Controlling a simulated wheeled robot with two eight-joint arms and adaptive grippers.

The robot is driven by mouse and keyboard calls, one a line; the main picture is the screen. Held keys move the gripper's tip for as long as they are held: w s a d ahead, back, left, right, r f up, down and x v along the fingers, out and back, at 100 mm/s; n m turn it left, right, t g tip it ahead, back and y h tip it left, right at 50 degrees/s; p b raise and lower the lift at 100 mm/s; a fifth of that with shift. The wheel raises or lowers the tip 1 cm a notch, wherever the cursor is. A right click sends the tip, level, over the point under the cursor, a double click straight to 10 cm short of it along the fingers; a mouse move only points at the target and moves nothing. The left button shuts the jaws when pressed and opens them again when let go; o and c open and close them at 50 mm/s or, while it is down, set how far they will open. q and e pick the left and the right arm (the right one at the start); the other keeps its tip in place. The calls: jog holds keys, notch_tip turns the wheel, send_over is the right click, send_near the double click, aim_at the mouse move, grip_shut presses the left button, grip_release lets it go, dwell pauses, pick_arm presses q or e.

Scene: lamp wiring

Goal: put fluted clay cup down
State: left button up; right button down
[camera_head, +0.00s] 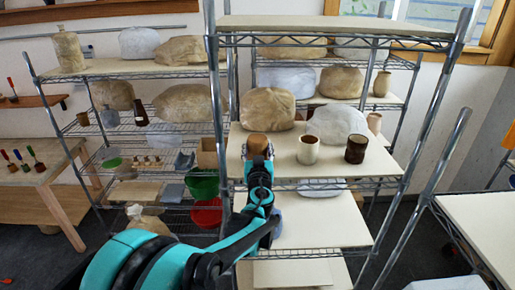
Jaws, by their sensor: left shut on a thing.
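The fluted clay cup (257,146) is orange-brown and shows at the front left of the middle shelf board (335,169) of the near rack; its fluting is too small to make out. My left gripper (258,158) is shut on it from the front and hides its lower part. I cannot tell whether the cup's base touches the board. My right gripper is not in view.
A cream cup (308,151) with a brown rim and a dark brown cup (355,149) stand to the right on the same board. Wrapped lumps (267,108) and (338,124) lie behind. Metal rack posts (425,130) flank the shelf. Bare board shows between the cups.

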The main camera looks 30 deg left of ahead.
pick_arm(q)
jog(key=shift+w+a+f, duration=0.1)
jog(key=shift+w+f, duration=0.1)
jog(key=shift+f, duration=0.15)
jog(key=shift+s+r, duration=0.1)
jog(key=shift+s, duration=0.1)
jog(key=o, duration=1.4)
jog(key=shift+c, duration=0.2)
jog(key=shift+w, duration=0.1)
jog(key=shift+r, duration=0.15)
jog(key=b+v, duration=0.1)
jog(key=v, duration=1.1)
